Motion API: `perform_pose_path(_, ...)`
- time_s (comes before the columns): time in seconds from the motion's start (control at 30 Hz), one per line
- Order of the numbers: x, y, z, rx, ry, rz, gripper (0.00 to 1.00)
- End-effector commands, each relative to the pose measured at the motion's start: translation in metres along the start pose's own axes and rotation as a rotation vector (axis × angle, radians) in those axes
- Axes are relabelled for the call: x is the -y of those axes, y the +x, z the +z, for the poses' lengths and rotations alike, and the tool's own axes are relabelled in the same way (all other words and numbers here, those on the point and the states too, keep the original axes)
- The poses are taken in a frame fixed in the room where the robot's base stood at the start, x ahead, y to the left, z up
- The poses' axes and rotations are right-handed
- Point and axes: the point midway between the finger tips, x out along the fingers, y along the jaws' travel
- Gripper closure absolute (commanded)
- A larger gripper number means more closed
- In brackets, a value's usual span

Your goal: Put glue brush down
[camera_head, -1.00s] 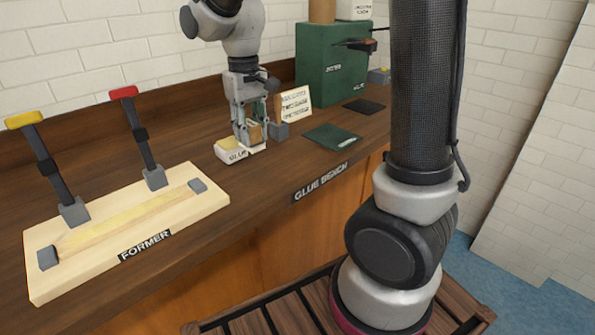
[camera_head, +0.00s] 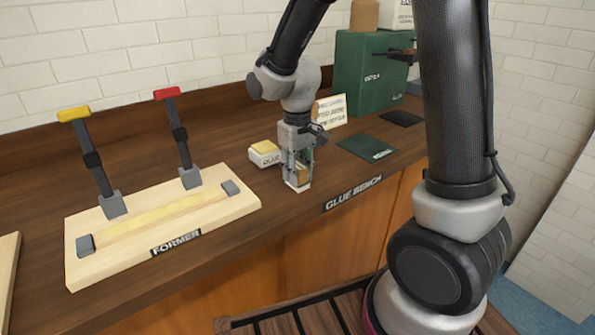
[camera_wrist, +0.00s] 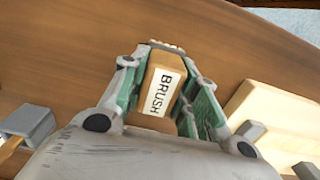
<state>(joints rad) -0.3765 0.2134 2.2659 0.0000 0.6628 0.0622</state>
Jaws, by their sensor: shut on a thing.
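My gripper (camera_head: 298,172) is shut on the glue brush (camera_head: 302,174), a tan wooden block with a pale lower end. In the wrist view the brush (camera_wrist: 160,88) sits between the green-lined fingers of my gripper (camera_wrist: 172,75), its white BRUSH label facing the camera. The brush is upright, just over or touching the bench top near the front edge; I cannot tell which.
The former board (camera_head: 235,206) with two clamp levers lies to the left. A dark green mat (camera_head: 368,148), a sign card (camera_head: 331,110) and a green box (camera_head: 370,72) are to the right.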

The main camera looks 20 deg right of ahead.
Motion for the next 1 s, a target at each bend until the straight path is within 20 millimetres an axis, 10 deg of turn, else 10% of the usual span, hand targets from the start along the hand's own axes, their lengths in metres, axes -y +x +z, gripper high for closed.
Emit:
perform_pose_path(0.2, 0.000, 0.002, 0.000, 0.000, 0.000, 0.000, 0.93)
perform_pose_path(0.23, 0.000, 0.003, 0.000, 0.000, 0.000, 0.000, 0.68)
perform_pose_path(0.37, 0.000, 0.002, 0.000, 0.000, 0.000, 0.000, 0.49)
perform_pose_path(0.73, 0.000, -0.003, 0.000, -0.001, 0.000, 0.000, 0.49)
perform_pose_path(1.0, 0.000, -0.055, -0.001, -0.006, 0.000, 0.000, 0.49)
